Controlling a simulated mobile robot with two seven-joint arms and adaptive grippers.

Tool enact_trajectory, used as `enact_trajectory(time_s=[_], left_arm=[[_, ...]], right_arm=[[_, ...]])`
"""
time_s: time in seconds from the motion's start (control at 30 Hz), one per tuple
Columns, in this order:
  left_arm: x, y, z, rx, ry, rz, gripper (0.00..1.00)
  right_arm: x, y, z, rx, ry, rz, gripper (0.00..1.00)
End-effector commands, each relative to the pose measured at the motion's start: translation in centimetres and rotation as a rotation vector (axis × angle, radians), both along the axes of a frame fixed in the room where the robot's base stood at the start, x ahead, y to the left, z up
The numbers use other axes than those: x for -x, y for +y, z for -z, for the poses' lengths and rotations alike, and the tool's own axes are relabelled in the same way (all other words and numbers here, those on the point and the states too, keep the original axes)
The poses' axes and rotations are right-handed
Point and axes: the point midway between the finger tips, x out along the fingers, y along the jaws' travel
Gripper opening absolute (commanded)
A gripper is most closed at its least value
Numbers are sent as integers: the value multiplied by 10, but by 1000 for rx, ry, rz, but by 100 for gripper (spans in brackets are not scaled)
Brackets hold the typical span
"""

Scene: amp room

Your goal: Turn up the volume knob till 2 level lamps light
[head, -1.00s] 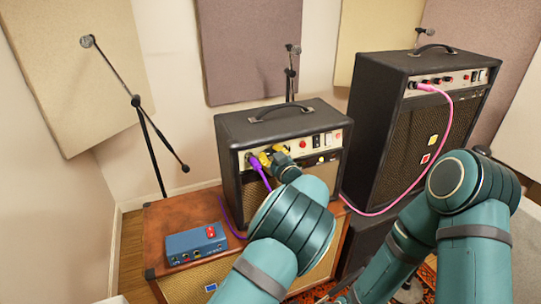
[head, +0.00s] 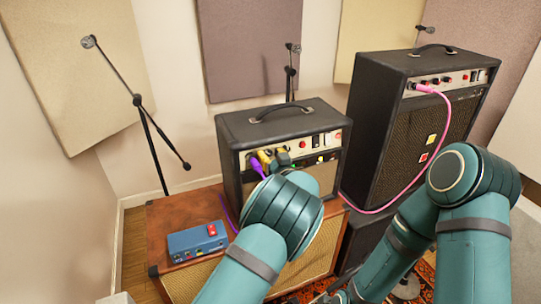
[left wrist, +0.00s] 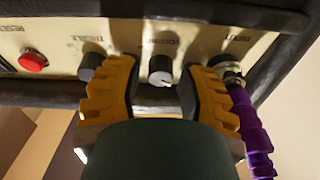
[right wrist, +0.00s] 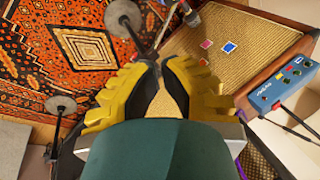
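The volume knob (left wrist: 160,70) is a small grey knob on the small amp's (head: 262,125) cream panel. In the left wrist view it sits between the two fingers of my left gripper (left wrist: 152,82), with a gap on each side. My left gripper (head: 272,159) is open at the panel in the head view and hides the knob there. Small green and yellow spots show on the panel right of the gripper; which lamps are lit is hard to tell. My right gripper (right wrist: 161,75) is low, its fingertips nearly together with nothing between them.
A purple plug (left wrist: 245,125) sits in the input jack right beside a left finger. The treble knob (left wrist: 92,63) is close on the other side. A blue pedal box (head: 197,241) rests on the brown cabinet (head: 165,222). A larger amp (head: 415,130) with a pink cable stands at right.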

Motion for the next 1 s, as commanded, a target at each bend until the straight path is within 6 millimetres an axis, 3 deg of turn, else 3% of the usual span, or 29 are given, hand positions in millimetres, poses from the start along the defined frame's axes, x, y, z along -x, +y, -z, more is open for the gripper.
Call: enact_trajectory(time_s=[0.37, 0.8, 1.0], left_arm=[[9, -4, 1, 1, 3, 1, 38], [86, -37, 1, 1, 1, 1, 38], [106, -45, 3, 0, 1, 1, 38]], right_arm=[[0, 0, 0, 0, 0, 0, 0], [0, 0, 0, 0, 0, 0, 0], [0, 0, 0, 0, 0, 0, 0]])
